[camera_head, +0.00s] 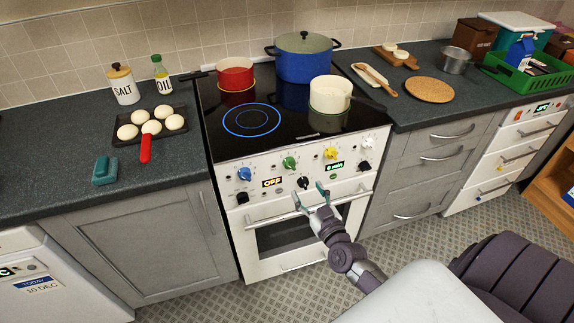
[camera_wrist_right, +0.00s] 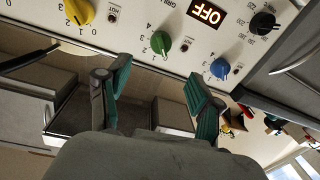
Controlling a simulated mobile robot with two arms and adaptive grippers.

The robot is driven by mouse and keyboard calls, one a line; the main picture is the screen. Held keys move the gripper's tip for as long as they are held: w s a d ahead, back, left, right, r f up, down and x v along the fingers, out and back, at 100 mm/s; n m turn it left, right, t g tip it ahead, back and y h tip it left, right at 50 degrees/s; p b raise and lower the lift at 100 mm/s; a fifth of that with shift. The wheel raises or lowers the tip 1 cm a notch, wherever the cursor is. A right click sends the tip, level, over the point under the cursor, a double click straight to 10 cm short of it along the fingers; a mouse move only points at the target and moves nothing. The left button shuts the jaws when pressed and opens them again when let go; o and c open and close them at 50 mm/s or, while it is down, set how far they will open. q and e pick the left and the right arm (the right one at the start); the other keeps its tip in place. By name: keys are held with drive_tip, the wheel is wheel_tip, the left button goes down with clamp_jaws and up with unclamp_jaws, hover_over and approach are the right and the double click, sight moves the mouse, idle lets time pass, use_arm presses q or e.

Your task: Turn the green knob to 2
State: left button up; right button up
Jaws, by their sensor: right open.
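The green knob (camera_head: 289,162) is on the white stove's front panel, between the blue knob and the yellow knob. In the right wrist view the green knob (camera_wrist_right: 161,43) sits just beyond my fingertips, with small digits around it; I cannot tell its setting for sure. My right gripper (camera_head: 309,194) is open and empty, in front of the panel's lower edge, below the green knob. In the right wrist view its two teal-padded fingers (camera_wrist_right: 157,82) are spread apart, and the knob is not between them. My left gripper is not in view.
A blue knob (camera_head: 244,174), a yellow knob (camera_head: 330,153) and a black knob (camera_head: 303,182) are close by on the panel. The oven handle (camera_head: 270,219) runs below. Red, blue and cream pots stand on the hob, where one ring (camera_head: 251,119) glows blue.

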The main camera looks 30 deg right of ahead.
sight(292, 168)
drive_tip(key=w, duration=0.3)
drive_tip(key=w+d, duration=0.1)
drive_tip(key=w, duration=0.6)
drive_tip(key=shift+d+f, duration=0.15)
drive_tip(key=shift+d, duration=0.15)
drive_tip(key=shift+w+d+b, duration=0.1)
drive_tip(key=shift+w+b, duration=0.2)
drive_tip(key=shift+w, duration=0.25)
drive_tip(key=c, duration=1.1)
drive_tip(key=shift+c, duration=0.2)
